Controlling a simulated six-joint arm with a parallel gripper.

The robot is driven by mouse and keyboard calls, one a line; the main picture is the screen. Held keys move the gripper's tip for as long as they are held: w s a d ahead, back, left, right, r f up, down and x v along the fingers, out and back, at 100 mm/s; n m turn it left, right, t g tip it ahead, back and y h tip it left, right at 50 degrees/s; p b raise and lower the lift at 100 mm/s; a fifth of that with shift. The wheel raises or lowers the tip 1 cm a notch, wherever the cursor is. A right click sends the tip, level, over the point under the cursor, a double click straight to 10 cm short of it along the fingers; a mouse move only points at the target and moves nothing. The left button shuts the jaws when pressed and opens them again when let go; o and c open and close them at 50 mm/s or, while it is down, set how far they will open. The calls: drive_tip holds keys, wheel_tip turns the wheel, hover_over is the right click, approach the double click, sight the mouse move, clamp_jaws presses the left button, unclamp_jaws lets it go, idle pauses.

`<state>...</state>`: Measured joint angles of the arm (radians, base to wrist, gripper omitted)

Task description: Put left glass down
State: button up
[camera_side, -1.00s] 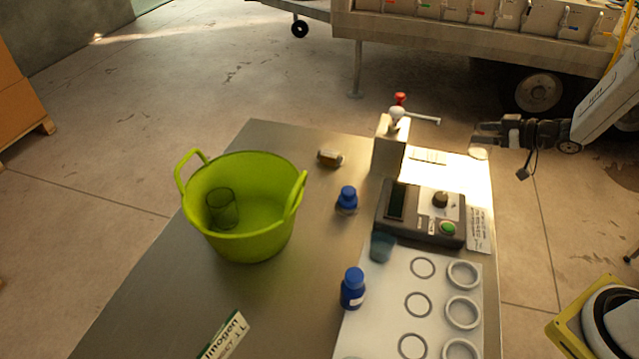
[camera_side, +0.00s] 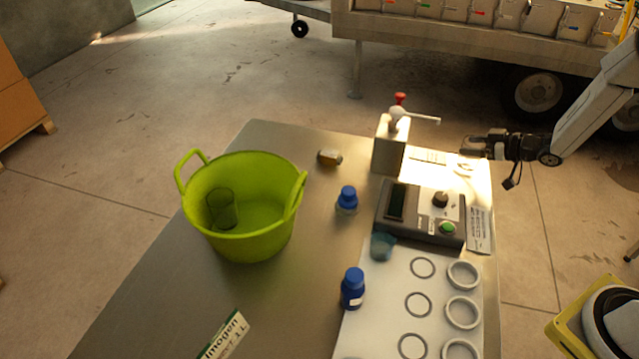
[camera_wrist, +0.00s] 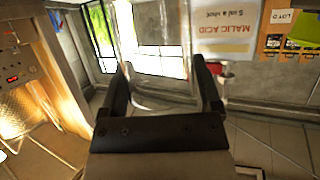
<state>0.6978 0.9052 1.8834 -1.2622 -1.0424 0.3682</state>
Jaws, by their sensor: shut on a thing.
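My gripper (camera_side: 466,147) is in the air at the right, over the bright paper by the table's far right corner. In the wrist view my gripper (camera_wrist: 163,88) is shut on a clear glass (camera_wrist: 160,55), whose wall shows between the two fingers. The held glass is hard to make out in the side view. A bluish glass (camera_side: 382,247) stands on the table by the corner of the white tray. Another glass (camera_side: 222,209) is inside the green bucket (camera_side: 262,245).
A dark control box (camera_side: 420,228) and a press-like stand with a lever (camera_side: 389,150) are close to my gripper. Blue-capped bottles (camera_side: 347,200) (camera_side: 352,288) stand mid-table. The white tray (camera_side: 390,300) has several rings.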

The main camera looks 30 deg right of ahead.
drive_tip(key=shift+f, duration=0.35)
drive_tip(key=o, duration=1.1)
drive_tip(key=shift+o, duration=0.2)
drive_tip(key=shift+r, duration=0.15)
drive_tip(key=v, duration=1.2)
drive_tip(key=shift+w+r, duration=0.1)
